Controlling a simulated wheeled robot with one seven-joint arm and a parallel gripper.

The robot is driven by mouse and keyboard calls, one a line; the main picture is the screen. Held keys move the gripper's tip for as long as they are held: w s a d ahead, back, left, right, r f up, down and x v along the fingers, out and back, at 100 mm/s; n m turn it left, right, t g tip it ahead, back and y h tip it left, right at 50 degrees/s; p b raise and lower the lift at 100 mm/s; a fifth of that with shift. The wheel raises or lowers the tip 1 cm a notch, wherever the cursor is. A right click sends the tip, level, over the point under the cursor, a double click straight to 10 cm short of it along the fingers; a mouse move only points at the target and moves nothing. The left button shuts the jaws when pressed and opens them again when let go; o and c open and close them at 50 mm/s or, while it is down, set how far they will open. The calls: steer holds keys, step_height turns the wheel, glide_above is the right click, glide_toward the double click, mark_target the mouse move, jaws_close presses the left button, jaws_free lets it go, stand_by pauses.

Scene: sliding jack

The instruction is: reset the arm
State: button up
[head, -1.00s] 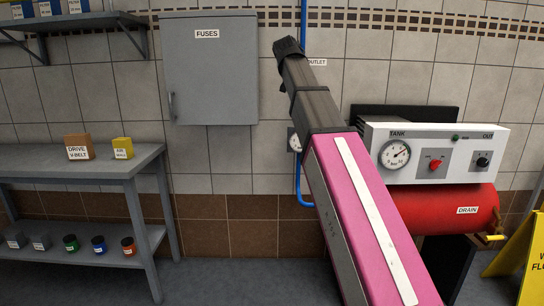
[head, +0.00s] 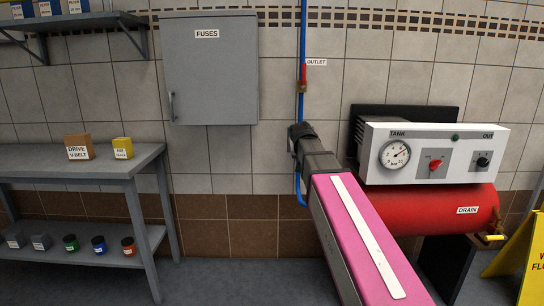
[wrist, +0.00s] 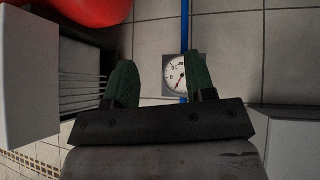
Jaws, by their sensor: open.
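My arm, pink with a white stripe and a dark end, reaches forward in the head view in front of the compressor. Its far end is near the blue pipe, below the outlet valve, and hides part of the wall. The fingers are hidden in the head view. In the wrist view my gripper (wrist: 163,85) shows two green fingers spread apart with nothing between them but the wall and a small gauge (wrist: 177,75).
The red tank (head: 430,208) and its panel (head: 450,150) stand right of my arm. A grey fuse cabinet (head: 210,75) hangs left. A workbench (head: 115,160) with boxes is at the left. A red valve handle (head: 303,73) is on the pipe. A yellow sign (head: 520,265) stands far right.

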steer(key=s+d+f+g, duration=0.1)
steer(key=s+f+g, duration=0.1)
steer(key=s+f, duration=0.6)
steer(key=s+d+f+g+y, duration=0.1)
steer(key=s+d+f+g, duration=0.1)
steer(key=s+f, duration=0.6)
steer(key=s+d+f+n+g+y, duration=0.1)
steer(key=s+f, duration=0.8)
steer(key=f, duration=1)
steer(key=shift+d+g, duration=0.75)
steer(key=shift+g, duration=0.45)
